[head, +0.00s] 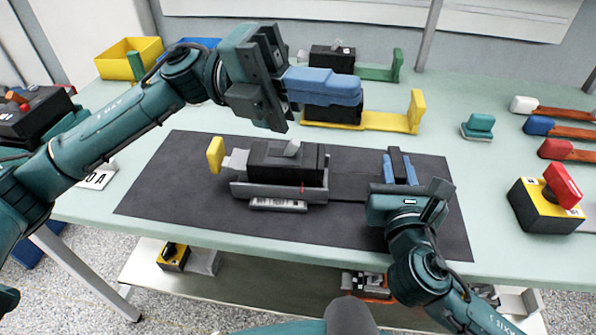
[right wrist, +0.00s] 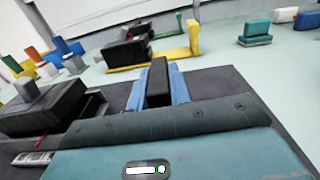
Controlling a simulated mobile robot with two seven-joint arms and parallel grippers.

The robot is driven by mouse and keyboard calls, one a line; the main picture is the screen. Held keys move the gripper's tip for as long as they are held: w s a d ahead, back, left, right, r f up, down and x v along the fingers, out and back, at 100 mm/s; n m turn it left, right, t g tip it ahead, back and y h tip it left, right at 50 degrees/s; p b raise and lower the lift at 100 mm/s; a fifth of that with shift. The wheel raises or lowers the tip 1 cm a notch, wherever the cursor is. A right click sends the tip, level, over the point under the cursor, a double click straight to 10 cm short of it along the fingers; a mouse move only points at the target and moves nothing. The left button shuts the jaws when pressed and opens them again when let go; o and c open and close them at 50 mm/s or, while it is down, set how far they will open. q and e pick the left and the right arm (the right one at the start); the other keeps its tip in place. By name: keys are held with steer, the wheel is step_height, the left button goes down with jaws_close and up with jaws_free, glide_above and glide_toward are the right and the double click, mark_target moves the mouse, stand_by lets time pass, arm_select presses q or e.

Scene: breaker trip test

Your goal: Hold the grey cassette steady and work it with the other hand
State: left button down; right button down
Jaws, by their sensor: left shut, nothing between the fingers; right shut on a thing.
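The grey cassette (head: 240,190) sits on the dark mat, with a black block (head: 270,160), a raised grey lever (head: 292,148) and a label strip along its front. A yellow tab (head: 215,155) sticks out at its left end. Its block also shows at the left of the right wrist view (right wrist: 45,108). My left gripper (head: 352,88) is shut and empty, in the air behind and above the cassette. My right gripper (head: 401,160) is right of the cassette, apart from its block. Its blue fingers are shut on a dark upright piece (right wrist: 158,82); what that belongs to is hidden.
Behind the mat (head: 165,190) stand a yellow-ended carrier (head: 416,110) and a green one (head: 397,65). A yellow bin (head: 115,62) is at back left. The mat's front left is clear.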

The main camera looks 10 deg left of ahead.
arm_select(q)
step_height(320, 180, down, 6)
steer(key=a+f+m+t+y, duration=0.1)
steer(key=m+y, duration=0.5)
steer(key=m+t+y, duration=0.5)
steer(key=t+y, duration=0.1)
steer(key=y, duration=0.6)
glide_above(217, 144)
steer(key=d, duration=0.2)
step_height(217, 144, down, 5)
steer(key=shift+d+f, duration=0.1)
steer(key=shift+f, duration=3.9)
steer(key=shift+a, duration=1.05)
steer(key=shift+s+a, duration=0.2)
steer(key=shift+a, duration=1.95)
steer(key=shift+d, duration=0.1)
